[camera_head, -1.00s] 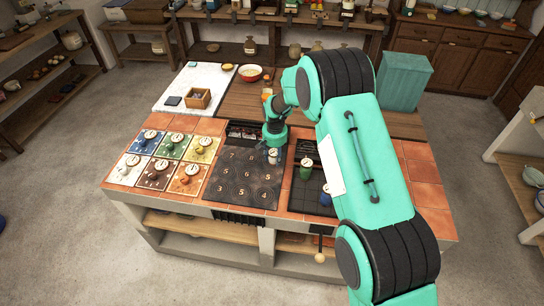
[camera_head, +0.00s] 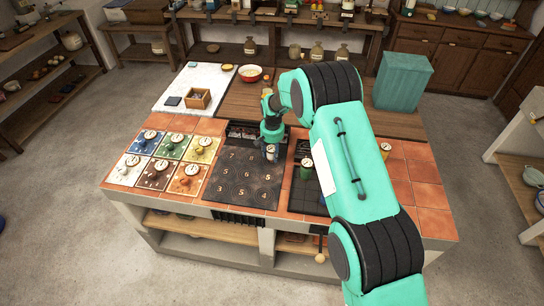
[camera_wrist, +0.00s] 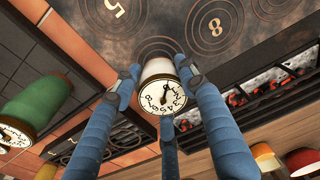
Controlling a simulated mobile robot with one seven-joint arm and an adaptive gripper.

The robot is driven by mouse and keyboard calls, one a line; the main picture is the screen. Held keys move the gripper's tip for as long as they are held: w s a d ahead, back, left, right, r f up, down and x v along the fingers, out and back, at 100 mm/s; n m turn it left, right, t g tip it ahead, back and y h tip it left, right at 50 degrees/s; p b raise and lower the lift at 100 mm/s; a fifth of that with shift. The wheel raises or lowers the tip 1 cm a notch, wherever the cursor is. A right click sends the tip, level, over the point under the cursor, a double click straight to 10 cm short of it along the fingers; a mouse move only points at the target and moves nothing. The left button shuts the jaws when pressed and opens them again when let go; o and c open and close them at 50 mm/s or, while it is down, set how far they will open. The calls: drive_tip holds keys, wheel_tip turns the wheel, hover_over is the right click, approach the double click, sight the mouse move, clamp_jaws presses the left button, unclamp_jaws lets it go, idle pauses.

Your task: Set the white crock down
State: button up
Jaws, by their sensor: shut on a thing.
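The white crock (camera_head: 271,153) has a numbered dial on its lid. It is upright in my gripper (camera_head: 268,146) at the upper right part of the black numbered plate (camera_head: 240,182). In the wrist view the crock (camera_wrist: 159,72) sits between the blue fingers of my gripper (camera_wrist: 160,84), which are shut around it. A ring on the plate is partly hidden behind it. I cannot tell whether its base touches the plate.
A green crock (camera_head: 306,169) stands close by on the right, on a dark grid panel. A grate with embers (camera_wrist: 270,92) lies beside the plate. Several coloured tiles with dial crocks (camera_head: 153,158) are at the left.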

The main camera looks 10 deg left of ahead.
sight(272, 150)
drive_tip(key=shift+f, duration=1.05)
drive_tip(key=o, duration=1.4)
drive_tip(key=shift+f, duration=0.1)
drive_tip(key=r, duration=0.8)
drive_tip(key=s+r+p, duration=0.1)
drive_tip(key=r, duration=0.3)
drive_tip(key=shift+d+r, duration=0.1)
drive_tip(key=shift+d, duration=0.05)
drive_tip(key=shift+r, duration=0.1)
